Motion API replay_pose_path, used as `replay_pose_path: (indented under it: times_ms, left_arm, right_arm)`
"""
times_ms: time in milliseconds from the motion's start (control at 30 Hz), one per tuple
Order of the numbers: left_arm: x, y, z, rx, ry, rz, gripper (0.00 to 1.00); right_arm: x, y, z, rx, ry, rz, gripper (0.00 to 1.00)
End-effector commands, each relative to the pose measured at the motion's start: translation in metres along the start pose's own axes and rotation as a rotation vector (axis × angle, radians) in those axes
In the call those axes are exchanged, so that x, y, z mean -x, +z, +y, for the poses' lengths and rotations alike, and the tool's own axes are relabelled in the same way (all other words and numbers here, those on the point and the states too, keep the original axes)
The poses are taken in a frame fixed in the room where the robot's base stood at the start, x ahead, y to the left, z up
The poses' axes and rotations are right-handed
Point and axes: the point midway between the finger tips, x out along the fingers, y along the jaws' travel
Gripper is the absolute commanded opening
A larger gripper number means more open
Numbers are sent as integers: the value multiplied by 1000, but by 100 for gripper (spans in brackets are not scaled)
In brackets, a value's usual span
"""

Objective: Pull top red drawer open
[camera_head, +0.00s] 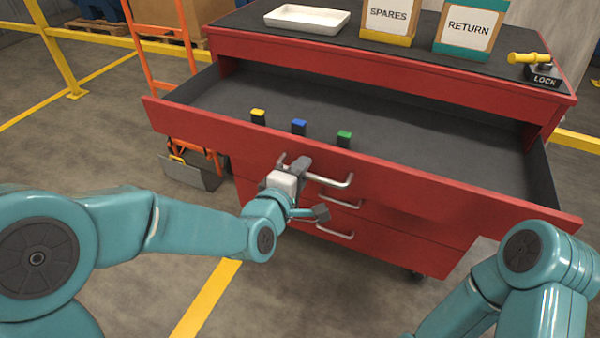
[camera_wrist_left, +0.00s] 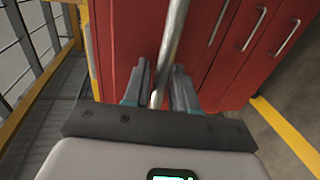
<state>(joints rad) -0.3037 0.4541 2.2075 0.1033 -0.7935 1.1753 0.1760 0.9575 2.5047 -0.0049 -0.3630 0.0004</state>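The top red drawer (camera_head: 430,182) stands well out from the red cabinet (camera_head: 400,62), its dark inside showing. Its silver bar handle (camera_head: 332,182) is on the front panel. My left gripper (camera_head: 309,188) is at this handle with its two fingers spread apart. In the left wrist view the handle bar (camera_wrist_left: 172,40) runs between the two grey fingers (camera_wrist_left: 162,85), with a gap beside it. My right arm (camera_head: 520,270) shows at the lower right; its gripper is out of view.
Yellow, blue and green-topped blocks (camera_head: 299,127) stand inside the drawer near its front. On the cabinet top are a white tray (camera_head: 307,19), SPARES (camera_head: 388,17) and RETURN (camera_head: 468,27) boxes, and a yellow-handled LOCK (camera_head: 543,75). Lower drawers are closed. Floor in front is clear.

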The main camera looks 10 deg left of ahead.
Motion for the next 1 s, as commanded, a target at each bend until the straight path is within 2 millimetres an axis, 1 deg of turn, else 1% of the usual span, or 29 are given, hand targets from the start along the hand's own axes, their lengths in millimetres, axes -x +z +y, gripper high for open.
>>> replay_pose_path:
  times_ms: [267,367,467,567,733,833,867,900,1000]
  left_arm:
    - [2,0,-1,0,0,0,34]
    - [6,0,-1,0,-1,-1,34]
    - [20,0,-1,0,1,0,34]
    - [43,0,0,0,3,0,34]
    - [90,0,0,0,4,0,34]
    - [111,0,-3,1,6,0,34]
    - [116,0,-5,0,7,1,34]
    - [118,-1,-8,-2,9,5,34]
    - [130,-1,-7,-2,8,6,34]
  right_arm:
    - [0,0,0,0,0,0,0]
    - [-1,0,0,0,0,0,0]
    - [-2,0,1,0,0,0,0]
    - [-4,0,2,0,0,0,0]
    - [-7,0,3,0,0,0,0]
    - [-18,0,6,0,0,0,0]
    - [-24,0,9,0,0,0,0]
    - [-36,-1,13,0,0,0,0]
    - [-52,-1,19,0,0,-1,0]
